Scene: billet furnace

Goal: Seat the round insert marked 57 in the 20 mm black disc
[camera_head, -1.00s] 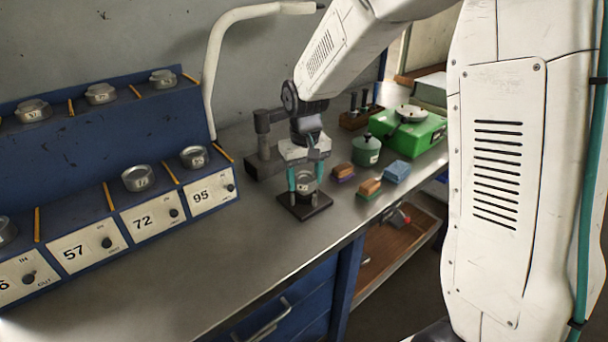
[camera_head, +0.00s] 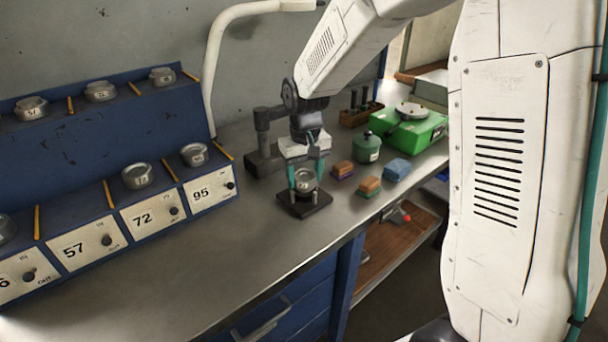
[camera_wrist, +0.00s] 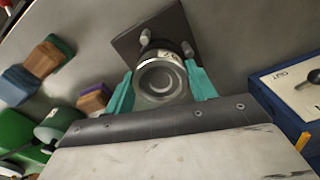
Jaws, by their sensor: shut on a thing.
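My gripper (camera_head: 306,180) has its teal fingers closed on the sides of a round metal insert (camera_head: 305,186). In the wrist view the gripper (camera_wrist: 161,90) holds the insert (camera_wrist: 160,80) by its sides, with its ringed face toward the camera. A dark square stand (camera_head: 312,207) with short metal posts is directly below; the stand (camera_wrist: 143,28) also shows in the wrist view. The black disc (camera_wrist: 182,46) shows as a dark rim behind the insert, beside a small white label that I cannot read surely. Whether insert and disc touch is hidden.
The blue rack (camera_head: 130,188) at left has slots marked 57, 72 and 95, and several metal rounds. The front bench is clear.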

